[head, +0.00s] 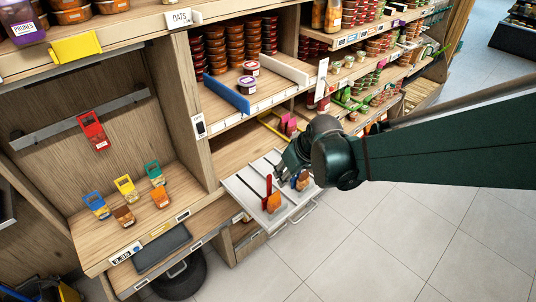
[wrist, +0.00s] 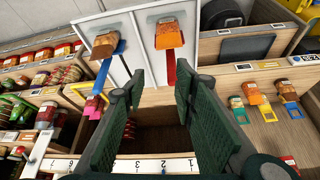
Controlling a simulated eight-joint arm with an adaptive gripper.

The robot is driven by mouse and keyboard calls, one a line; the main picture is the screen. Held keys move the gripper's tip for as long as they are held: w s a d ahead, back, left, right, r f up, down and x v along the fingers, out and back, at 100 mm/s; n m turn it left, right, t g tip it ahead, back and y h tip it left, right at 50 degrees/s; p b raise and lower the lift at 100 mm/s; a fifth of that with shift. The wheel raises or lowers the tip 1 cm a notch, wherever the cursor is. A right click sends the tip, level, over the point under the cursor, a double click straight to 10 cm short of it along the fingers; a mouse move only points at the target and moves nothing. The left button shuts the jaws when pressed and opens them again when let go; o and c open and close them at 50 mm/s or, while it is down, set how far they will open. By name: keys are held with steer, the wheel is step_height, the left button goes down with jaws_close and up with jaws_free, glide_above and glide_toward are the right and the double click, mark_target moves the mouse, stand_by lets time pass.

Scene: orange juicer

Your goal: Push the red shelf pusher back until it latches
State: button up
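A red pusher (head: 268,185) stands on a white pulled-out shelf (head: 240,190), behind an orange packet (head: 273,203). In the wrist view the red pusher (wrist: 171,68) shows as a narrow red strip running from the orange packet (wrist: 168,33) towards my fingers. My gripper (wrist: 160,74) is open and appears empty, its tips near the red strip; I cannot tell whether they touch it. In the head view my gripper (head: 288,166) is over the back of the shelf, partly hidden by my arm.
Wooden uprights and an upper shelf with a blue divider (head: 227,94) and stacked jars (head: 235,45) enclose the shelf. Several coloured packets stand on the left shelf, and a red packet (head: 92,130) hangs there. The tiled floor (head: 380,240) in front is clear.

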mark_target(270, 175)
steer(key=shift+n+g, duration=0.3)
steer(key=shift+n, duration=0.6)
steer(key=w+a+f, duration=0.1)
steer(key=w+a+f+p, duration=0.1)
steer(key=a, duration=0.1)
steer(key=w+a+f+p, duration=0.1)
steer(key=a, duration=0.1)
steer(key=shift+w+f, duration=0.1)
steer(key=shift+f, duration=0.25)
steer(key=shift+w+a+f+p, duration=0.25)
steer(key=shift+a+f+p, duration=0.1)
steer(key=shift+f, duration=0.25)
steer(key=shift+w+a+f, duration=0.1)
steer(key=shift+f, duration=0.05)
steer(key=x, duration=0.7)
steer(key=shift+f, duration=0.15)
steer(key=shift+a, duration=0.1)
steer(key=shift+c, duration=0.2)
jaws_close()
